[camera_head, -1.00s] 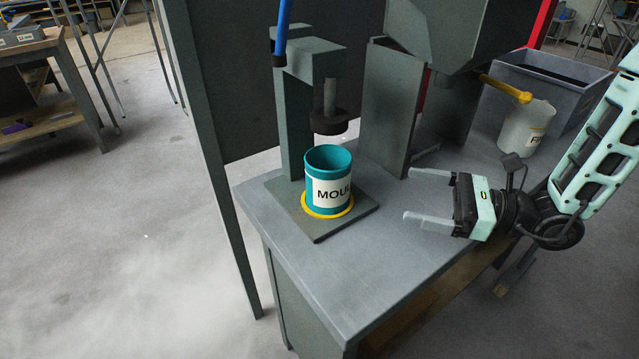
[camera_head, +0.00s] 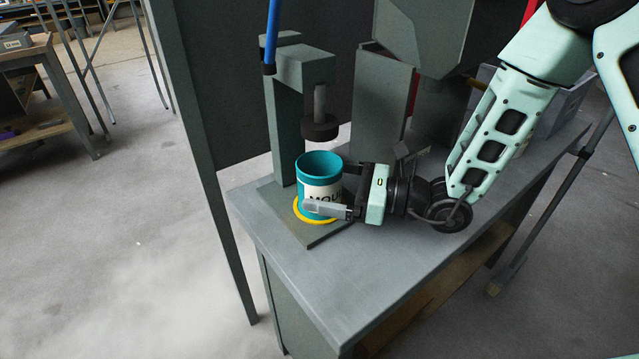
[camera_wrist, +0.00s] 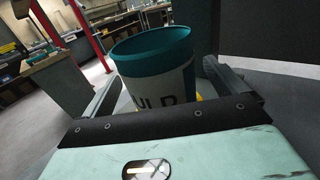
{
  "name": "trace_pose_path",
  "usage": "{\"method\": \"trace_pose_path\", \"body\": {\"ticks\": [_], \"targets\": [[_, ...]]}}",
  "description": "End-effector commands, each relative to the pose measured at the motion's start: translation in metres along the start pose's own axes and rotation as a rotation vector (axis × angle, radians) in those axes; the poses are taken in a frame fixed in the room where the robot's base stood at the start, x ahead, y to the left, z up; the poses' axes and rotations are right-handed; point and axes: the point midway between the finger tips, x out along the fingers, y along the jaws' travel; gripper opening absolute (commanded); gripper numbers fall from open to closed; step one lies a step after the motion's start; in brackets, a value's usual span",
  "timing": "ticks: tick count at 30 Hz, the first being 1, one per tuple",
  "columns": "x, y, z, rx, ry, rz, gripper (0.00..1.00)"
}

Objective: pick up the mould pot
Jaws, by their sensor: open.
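The mould pot (camera_head: 319,167) is a teal cylinder with a white label reading "MOU…". It stands upright inside a yellow ring (camera_head: 300,214) on a grey base plate, under a press head (camera_head: 320,128). My gripper (camera_head: 338,190) is open and level, reaching in from the right. Its near finger passes in front of the pot's lower label; the far finger is partly hidden behind the pot. In the wrist view the pot (camera_wrist: 155,58) stands between the two spread fingers (camera_wrist: 160,88). Whether either finger touches it, I cannot tell.
The press column (camera_head: 283,135) stands close behind the pot, with the head above it. A grey machine body (camera_head: 383,105) stands behind my gripper. The front of the bench top (camera_head: 350,285) is clear. A blue rod (camera_head: 271,35) rises at the upper left.

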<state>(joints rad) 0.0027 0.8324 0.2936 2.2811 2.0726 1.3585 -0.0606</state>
Motion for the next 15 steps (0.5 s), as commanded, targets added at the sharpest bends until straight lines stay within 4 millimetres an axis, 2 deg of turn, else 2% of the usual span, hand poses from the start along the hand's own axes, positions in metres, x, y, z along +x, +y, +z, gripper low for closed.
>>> {"method": "trace_pose_path", "body": {"ticks": [3,11,15], "targets": [[0.0112,0.0003,0.0000,0.000,0.000,0.000,0.96],[0.0131,0.0001,-0.0002,0.001,0.001,-0.001,0.96],[0.0130,0.0001,-0.0002,0.001,0.000,-0.001,0.57]]}}
